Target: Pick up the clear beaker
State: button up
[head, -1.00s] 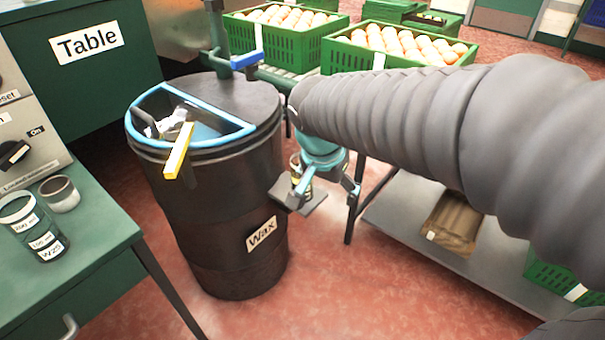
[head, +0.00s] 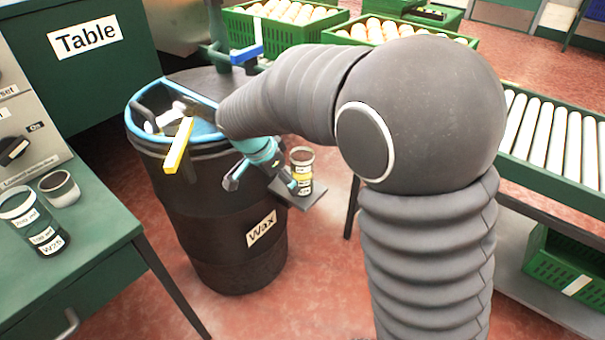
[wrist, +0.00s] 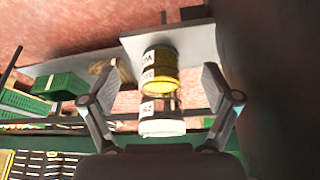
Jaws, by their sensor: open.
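A clear beaker (head: 301,170) with white labels and yellow contents in its lower part stands upright on a small grey platform (head: 291,196) at the side of the wax drum. My gripper (head: 261,182) is open and empty, just left of this beaker in the head view. In the wrist view the beaker (wrist: 160,80) appears upside down, centred between the spread fingers of my gripper (wrist: 163,92), with a gap on each side. I cannot tell how far it is beyond the fingertips. Another clear, labelled beaker (head: 33,222) stands on the green table at left.
The dark wax drum (head: 225,245) with its blue-rimmed opening and yellow handle (head: 178,146) stands close to my gripper. A small cup (head: 60,189) is on the green table (head: 95,235).

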aim_at(302, 169)
jog(key=w+d, duration=0.4)
jog(key=shift+w+d+p, duration=0.15)
jog(key=shift+d+p, duration=0.25)
jog(key=shift+w+f, duration=0.1)
jog(key=shift+f, duration=0.4)
jog(key=c, duration=1.5)
jog(key=shift+o, duration=0.2)
